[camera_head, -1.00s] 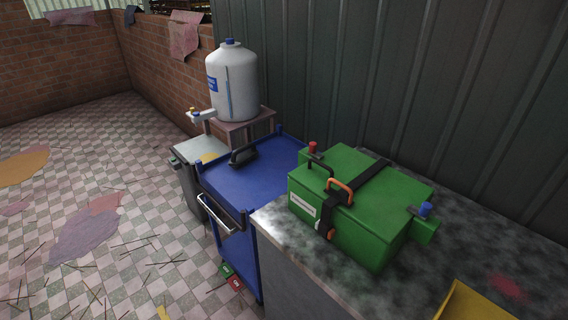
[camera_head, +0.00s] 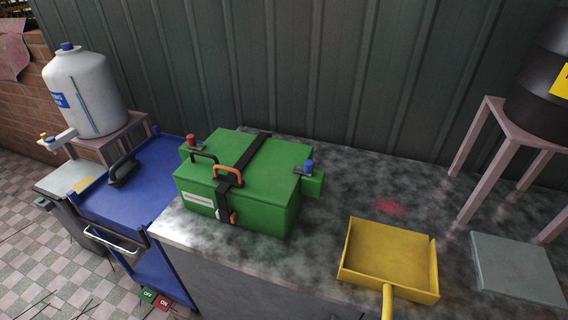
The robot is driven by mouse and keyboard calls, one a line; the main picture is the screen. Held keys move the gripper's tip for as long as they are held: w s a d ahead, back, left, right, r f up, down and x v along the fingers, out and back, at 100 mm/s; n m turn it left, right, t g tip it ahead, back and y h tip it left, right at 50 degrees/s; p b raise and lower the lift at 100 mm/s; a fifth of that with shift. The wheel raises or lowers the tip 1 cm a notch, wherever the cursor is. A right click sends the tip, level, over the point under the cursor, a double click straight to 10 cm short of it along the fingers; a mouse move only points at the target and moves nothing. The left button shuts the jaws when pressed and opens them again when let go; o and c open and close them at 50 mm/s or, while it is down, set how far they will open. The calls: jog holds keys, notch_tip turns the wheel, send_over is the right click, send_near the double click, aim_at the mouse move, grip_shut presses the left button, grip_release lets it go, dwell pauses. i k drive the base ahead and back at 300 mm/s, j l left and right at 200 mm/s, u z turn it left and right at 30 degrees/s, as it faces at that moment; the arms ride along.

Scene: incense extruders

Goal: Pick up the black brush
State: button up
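A small black object with a raised, arched grip (camera_head: 123,168) sits on the top of the blue cart (camera_head: 158,165) at the left. It looks like the black brush, but it is too small for me to make out any bristles. My gripper is not in view.
A green case (camera_head: 245,185) with a black strap and a yellow dustpan (camera_head: 388,255) lie on the stained grey counter (camera_head: 345,180). A white water tank (camera_head: 85,95) stands behind the cart on a stool. A dark barrel (camera_head: 545,75) stands on a pink stool (camera_head: 505,145) at right.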

aim_at(116, 176)
jog(key=i+j, duration=0.2)
jog(key=j, duration=0.35)
jog(key=i+j+z, duration=0.15)
jog(key=j, duration=0.4)
jog(key=i+j, duration=0.15)
jog(key=j, duration=0.45)
jog(key=i+j+z, duration=0.1)
jog(key=j, duration=0.5)
jog(key=i+j+z, duration=0.1)
jog(key=j, duration=0.45)
jog(key=i+j, duration=0.2)
jog(key=j, duration=0.4)
jog(key=i+j+z, duration=0.1)
jog(key=j, duration=0.5)
jog(key=i+j+z, duration=0.1)
jog(key=j, duration=0.5)
